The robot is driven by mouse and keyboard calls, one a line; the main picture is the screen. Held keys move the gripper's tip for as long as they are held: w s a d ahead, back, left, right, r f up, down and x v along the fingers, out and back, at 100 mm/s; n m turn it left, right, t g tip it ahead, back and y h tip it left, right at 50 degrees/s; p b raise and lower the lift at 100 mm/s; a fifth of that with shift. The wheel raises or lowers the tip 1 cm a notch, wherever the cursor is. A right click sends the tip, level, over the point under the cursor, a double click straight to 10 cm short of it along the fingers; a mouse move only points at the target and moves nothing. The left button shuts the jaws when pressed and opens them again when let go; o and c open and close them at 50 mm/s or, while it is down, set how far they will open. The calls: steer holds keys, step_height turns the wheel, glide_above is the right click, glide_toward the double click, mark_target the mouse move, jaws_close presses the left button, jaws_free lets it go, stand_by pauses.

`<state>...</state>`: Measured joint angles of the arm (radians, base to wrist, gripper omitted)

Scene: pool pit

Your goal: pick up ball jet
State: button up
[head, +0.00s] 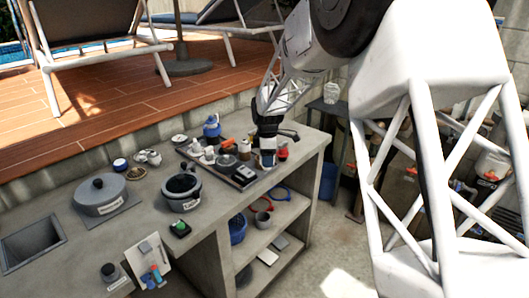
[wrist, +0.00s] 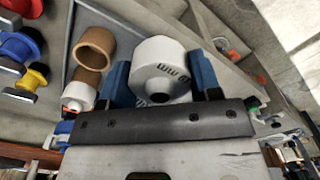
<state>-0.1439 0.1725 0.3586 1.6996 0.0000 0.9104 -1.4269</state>
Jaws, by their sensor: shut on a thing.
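A white round fitting with dark lettering (wrist: 160,62), which I take to be the ball jet, sits between the two blue fingers of my gripper (wrist: 160,82) in the wrist view. The lettering is upside down and I cannot read it surely. The fingers are shut on its sides. In the head view my gripper (head: 267,158) is low over the right end of the grey counter, at the dark tray (head: 243,182).
A brown ring (wrist: 95,46) and a small white-and-brown fitting (wrist: 79,94) lie close left of my gripper.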

steer(key=shift+s+d+r, duration=0.15)
steer(key=shift+s+d, duration=0.05)
steer(key=shift+s, duration=1.15)
steer(key=shift+s+d+r, duration=0.1)
steer(key=shift+s+d, duration=0.1)
steer(key=shift+s, duration=1.1)
steer(key=w+d+f, duration=0.2)
steer(key=w+d, duration=0.9)
steer(key=d, duration=0.2)
steer(key=shift+d+f, duration=0.15)
steer(key=shift+w+d+f, duration=0.1)
steer(key=shift+w+f, duration=0.15)
steer(key=shift+w, duration=2.4)
steer(key=shift+w+d+f, duration=0.1)
steer(key=shift+w+f, duration=0.15)
steer(key=shift+w, duration=2.4)
steer(key=shift+w+d+f, duration=0.1)
steer(key=shift+w+f, duration=0.15)
steer(key=shift+w, duration=2.4)
